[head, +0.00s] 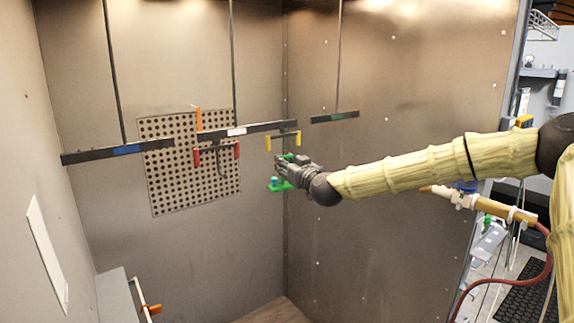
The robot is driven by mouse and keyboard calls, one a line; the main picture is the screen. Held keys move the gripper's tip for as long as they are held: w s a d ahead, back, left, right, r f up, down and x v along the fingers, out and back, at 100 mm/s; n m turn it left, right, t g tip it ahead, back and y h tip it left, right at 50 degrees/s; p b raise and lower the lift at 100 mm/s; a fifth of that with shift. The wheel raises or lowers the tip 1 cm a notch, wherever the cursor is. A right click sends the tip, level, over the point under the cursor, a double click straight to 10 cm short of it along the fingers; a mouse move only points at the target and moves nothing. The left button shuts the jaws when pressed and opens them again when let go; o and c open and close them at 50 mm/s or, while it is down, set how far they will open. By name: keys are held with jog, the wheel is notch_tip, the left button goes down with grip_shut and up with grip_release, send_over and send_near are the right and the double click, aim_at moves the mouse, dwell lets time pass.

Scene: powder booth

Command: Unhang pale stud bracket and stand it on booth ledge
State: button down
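My gripper (284,164) is in the middle of the booth, at the end of my arm reaching in from the right. It is close below a dark bracket with yellow ends (284,138). A green piece with a teal stud (275,185) shows just below the gripper; I cannot tell whether it is held. The fingers are too small to read as open or shut. No bracket can be clearly picked out as the pale stud bracket. A grey ledge (114,289) is at the lower left, with a white and orange piece (149,297) at its right side.
Dark hanging bars carry blue (126,150), white (236,131) and green (344,116) labels. A red-ended bracket (217,152) and an orange piece (198,119) are at the middle bar. A perforated panel (165,185) is behind. The lower middle of the booth looks clear.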

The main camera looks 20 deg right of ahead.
jog(key=shift+r, duration=0.1)
jog(key=shift+r+p, duration=0.3)
jog(key=shift+r, duration=0.4)
jog(key=shift+s, duration=0.1)
dwell(0.4)
jog(key=s+d, duration=0.3)
jog(key=s, duration=0.6)
jog(key=shift+d, duration=0.2)
dwell(1.3)
